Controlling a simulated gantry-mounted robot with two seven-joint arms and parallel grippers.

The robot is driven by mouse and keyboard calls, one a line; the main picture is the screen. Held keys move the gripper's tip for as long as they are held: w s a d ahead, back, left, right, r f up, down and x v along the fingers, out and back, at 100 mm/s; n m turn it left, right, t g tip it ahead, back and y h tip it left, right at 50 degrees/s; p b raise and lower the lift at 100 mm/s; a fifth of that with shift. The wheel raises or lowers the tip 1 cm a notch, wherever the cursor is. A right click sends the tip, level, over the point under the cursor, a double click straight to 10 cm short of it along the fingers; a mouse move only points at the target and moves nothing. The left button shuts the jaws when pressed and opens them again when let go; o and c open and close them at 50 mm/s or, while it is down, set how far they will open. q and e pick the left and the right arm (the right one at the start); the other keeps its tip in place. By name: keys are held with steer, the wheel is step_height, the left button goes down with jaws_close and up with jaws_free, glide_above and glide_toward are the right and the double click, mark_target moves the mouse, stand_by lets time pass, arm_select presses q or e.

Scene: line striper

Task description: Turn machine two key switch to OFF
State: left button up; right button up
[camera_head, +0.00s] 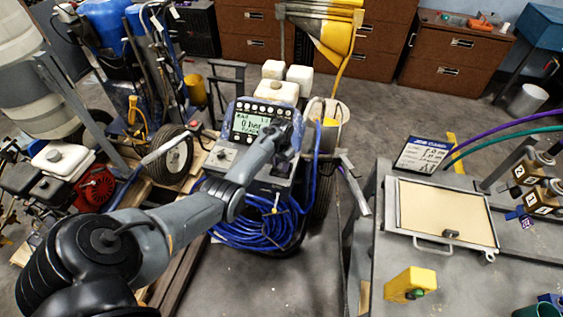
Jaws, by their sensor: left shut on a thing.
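A line striper (262,197) with a blue-framed control panel (226,155) stands at the centre. Its lit display (262,122) reads what looks like 0 bar, with rows of buttons around it. My left arm reaches in from the lower left, and my left gripper (283,150) is at the right side of the panel, just below the display. It is shut on a small part there that I take to be the key switch; the fingers hide it, so its position cannot be read. My right gripper is not in view.
Coiled blue hose (250,230) hangs below the panel. Another machine with a red engine (95,188) stands at the left. A grey bench (440,275) at the right carries a framed beige panel (445,212) and a yellow block (410,284). Brown cabinets (455,60) line the back.

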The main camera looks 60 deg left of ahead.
arm_select(q)
steer(key=shift+r+n+p, duration=0.2)
steer(key=shift+n+p, duration=0.3)
steer(key=shift+n, duration=0.4)
steer(key=n+p, duration=0.1)
steer(key=n, duration=0.1)
steer(key=shift+f+n, duration=0.1)
steer(key=shift+n, duration=0.3)
steer(key=n, duration=0.4)
steer(key=shift+f+n+p, duration=0.1)
steer(key=shift+n+p, duration=0.2)
steer(key=o, duration=1)
steer(key=shift+o, duration=0.2)
